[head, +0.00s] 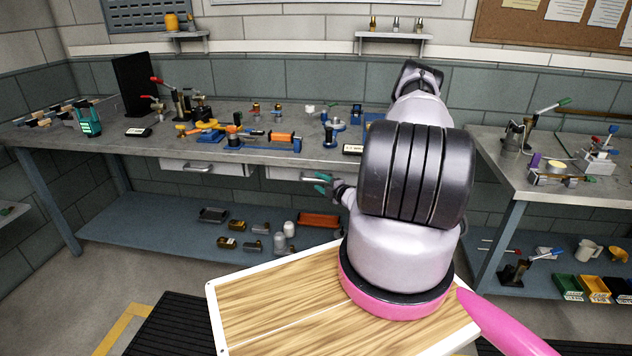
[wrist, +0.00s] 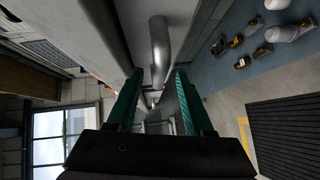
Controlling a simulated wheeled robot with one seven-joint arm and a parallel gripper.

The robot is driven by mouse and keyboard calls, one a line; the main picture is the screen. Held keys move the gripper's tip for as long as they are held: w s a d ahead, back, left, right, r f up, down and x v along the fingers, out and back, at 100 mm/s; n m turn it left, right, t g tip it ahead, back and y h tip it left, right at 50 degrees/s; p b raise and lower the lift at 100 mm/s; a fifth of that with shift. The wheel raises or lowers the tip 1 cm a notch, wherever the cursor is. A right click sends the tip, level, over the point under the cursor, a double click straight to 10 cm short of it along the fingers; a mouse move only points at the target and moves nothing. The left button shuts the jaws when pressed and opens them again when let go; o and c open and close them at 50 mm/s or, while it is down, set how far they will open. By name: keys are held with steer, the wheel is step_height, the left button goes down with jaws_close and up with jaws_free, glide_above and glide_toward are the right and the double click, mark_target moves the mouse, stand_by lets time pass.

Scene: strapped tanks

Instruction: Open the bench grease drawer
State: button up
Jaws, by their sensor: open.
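Two pale drawers hang under the long bench in the head view: a left drawer (head: 203,168) and a right drawer (head: 285,173). Both look shut. I cannot read which one is the grease drawer. My gripper (head: 322,183), with green fingers, is at the right drawer's front, near its handle, and my arm hides the area to the right. In the wrist view my gripper (wrist: 160,75) is open. A grey bar handle (wrist: 159,45) runs lengthwise in line with the gap between the fingertips. I cannot tell whether either finger touches it.
The grey bench top (head: 285,118) above carries several tools and fittings. A blue lower shelf (head: 150,222) holds small parts, white bottles and a red tray (head: 320,220). A second bench (head: 500,165) stands at the right. A dark floor mat (wrist: 283,130) lies below.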

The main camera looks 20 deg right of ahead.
steer(key=shift+x, duration=1.35)
jaws_close()
stand_by(0.4)
